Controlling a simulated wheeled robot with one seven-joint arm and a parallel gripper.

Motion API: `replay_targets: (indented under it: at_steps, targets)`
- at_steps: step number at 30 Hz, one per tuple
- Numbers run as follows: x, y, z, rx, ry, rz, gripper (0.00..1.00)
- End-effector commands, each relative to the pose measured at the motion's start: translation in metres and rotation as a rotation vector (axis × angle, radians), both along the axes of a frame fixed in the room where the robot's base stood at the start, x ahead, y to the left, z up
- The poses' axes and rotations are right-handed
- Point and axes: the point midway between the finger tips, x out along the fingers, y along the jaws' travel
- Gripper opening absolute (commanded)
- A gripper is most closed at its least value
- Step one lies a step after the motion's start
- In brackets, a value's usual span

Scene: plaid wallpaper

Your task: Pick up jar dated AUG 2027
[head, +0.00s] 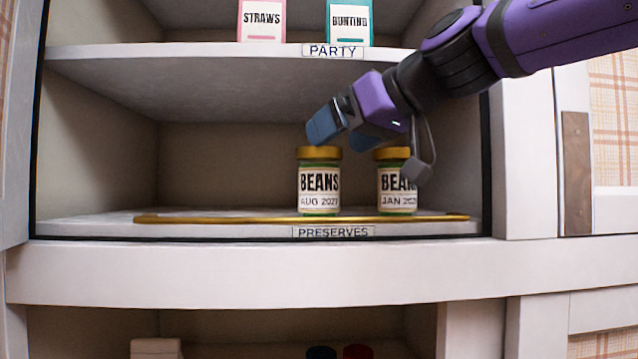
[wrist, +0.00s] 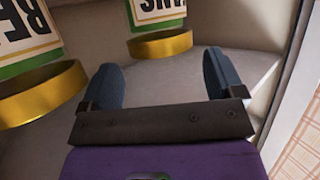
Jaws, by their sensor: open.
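The jar marked BEANS, AUG 2027 (head: 319,182) stands upright on the PRESERVES shelf, with a gold lid and green bands. A like jar marked JAN 2027 (head: 394,188) stands to its right, partly hidden by a grey part of my arm.
A gold strip (head: 230,219) runs along the front of the PRESERVES shelf (head: 90,222). The PARTY shelf (head: 150,51) above holds a STRAWS box (head: 262,20) and a BUNTING box (head: 350,22). The shelf left of the AUG jar is clear.

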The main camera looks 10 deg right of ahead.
Motion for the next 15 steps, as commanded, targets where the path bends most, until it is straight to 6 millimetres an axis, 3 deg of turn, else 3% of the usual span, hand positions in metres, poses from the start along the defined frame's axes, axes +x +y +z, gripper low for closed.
replay_targets:
  at_steps: [9,15]
  targets:
    - [0.028,0.024,-0.016,-0.001,0.002,0.000,0.87]
    - [0.036,0.031,-0.020,0.000,0.000,0.000,0.87]
